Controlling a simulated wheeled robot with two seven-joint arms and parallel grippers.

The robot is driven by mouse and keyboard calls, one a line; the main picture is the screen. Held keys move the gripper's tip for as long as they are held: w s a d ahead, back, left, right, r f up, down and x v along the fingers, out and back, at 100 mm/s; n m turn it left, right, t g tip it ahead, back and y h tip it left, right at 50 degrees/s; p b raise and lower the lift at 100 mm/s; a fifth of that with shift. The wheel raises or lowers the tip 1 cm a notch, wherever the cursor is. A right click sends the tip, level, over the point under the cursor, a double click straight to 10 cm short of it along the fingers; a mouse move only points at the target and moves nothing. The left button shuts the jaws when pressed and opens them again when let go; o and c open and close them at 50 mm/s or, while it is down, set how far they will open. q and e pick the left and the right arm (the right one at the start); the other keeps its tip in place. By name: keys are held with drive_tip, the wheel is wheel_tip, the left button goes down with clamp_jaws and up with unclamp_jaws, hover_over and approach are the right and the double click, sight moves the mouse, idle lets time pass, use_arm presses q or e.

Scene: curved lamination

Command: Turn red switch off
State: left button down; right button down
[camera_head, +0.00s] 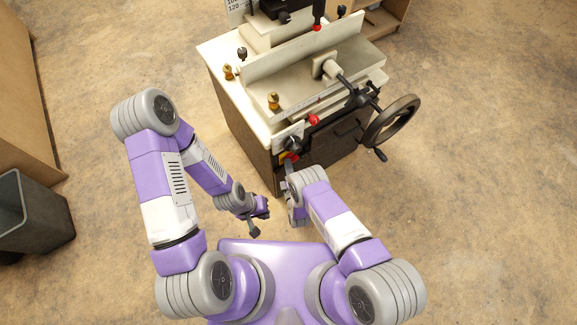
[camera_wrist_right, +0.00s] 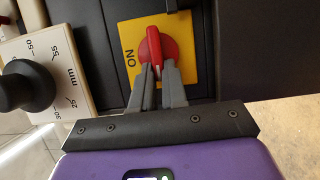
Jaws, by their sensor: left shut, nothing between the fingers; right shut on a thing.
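The red switch (camera_wrist_right: 156,44) is a round rotary knob with a raised grip bar on a yellow plate (camera_wrist_right: 188,78). The word "ON" shows on the plate, left of the knob in the right wrist view. My right gripper (camera_wrist_right: 155,74) is shut on the knob's grip bar, one finger on each side. In the head view the switch (camera_head: 293,156) is on the front of the machine, partly hidden by my right gripper. My left gripper (camera_head: 257,220) is shut and empty, low and left of the machine, apart from it.
The machine (camera_head: 245,137) carries a handwheel (camera_head: 390,122) on its right side. A black knob on a white scale plate (camera_wrist_right: 68,75) sits close left of the switch. A grey bin (camera_head: 35,215) stands at far left. The floor at right is clear.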

drive_tip(key=c, duration=1.2)
unclamp_jaws()
drive_tip(key=shift+o, duration=0.2)
drive_tip(key=shift+s, duration=0.1)
drive_tip(key=v, duration=0.7)
drive_tip(key=shift+s, duration=0.2)
drive_tip(key=shift+w+d, duration=0.1)
drive_tip(key=shift+d, duration=0.05)
